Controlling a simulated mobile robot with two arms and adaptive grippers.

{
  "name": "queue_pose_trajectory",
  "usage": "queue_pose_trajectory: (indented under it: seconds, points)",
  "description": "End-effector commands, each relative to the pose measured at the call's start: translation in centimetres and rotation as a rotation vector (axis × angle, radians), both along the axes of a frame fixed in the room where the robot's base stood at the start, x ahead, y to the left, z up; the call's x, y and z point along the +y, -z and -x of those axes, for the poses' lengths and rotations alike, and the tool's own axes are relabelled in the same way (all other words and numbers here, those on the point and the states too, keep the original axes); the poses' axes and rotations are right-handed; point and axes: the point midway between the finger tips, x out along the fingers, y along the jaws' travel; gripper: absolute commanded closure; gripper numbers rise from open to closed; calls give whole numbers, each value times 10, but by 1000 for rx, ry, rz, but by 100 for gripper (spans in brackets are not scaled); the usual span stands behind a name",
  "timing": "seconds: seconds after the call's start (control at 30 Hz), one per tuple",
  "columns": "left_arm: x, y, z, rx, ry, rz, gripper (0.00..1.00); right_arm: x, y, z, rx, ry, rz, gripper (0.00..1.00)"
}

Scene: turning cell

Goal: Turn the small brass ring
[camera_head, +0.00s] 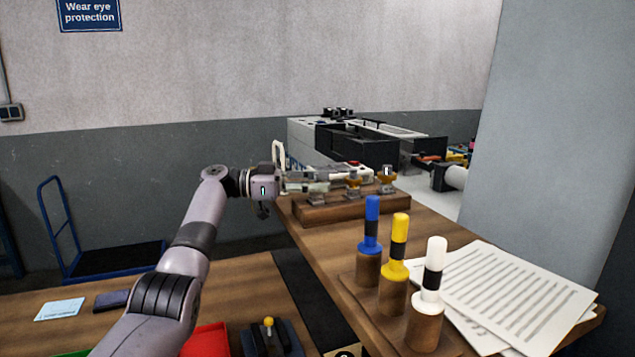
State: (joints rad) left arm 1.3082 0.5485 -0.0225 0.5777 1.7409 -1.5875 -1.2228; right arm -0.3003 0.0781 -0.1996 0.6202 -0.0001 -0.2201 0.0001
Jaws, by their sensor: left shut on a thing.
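A dark wooden block (345,208) on the bench carries a row of small fittings on grey feet. A brass-coloured ring (353,181) shows in the middle of the row, and another brass piece (387,179) stands at its right end. My left gripper (343,180) reaches in from the left over the block, level with the fittings. It is shut, with its fingertips at the middle brass ring. The gripper covers the left end of the row, and the exact contact is too small to see clearly. My right gripper is out of view.
Blue (371,228), yellow (396,248) and white (431,278) handled tools stand in wooden holders in front of the block. Papers (513,297) lie to the right. A grey-and-black machine (345,143) stands behind. A blue trolley (112,262) is at far left.

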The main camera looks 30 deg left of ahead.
Motion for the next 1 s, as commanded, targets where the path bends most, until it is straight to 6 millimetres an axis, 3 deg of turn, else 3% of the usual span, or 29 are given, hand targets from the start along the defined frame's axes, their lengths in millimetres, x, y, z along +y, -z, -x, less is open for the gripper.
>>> queue_pose_trajectory:
  seconds: [0.57,0.6,0.9,1.0]
  points:
    - [-2,-2,2,-5,25,4,100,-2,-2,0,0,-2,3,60]
    - [-2,-2,2,-5,25,4,72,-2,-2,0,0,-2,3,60]
    - [-2,-1,1,-3,26,3,52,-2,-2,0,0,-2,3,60]
    - [-2,-1,1,-3,26,3,50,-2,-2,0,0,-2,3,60]
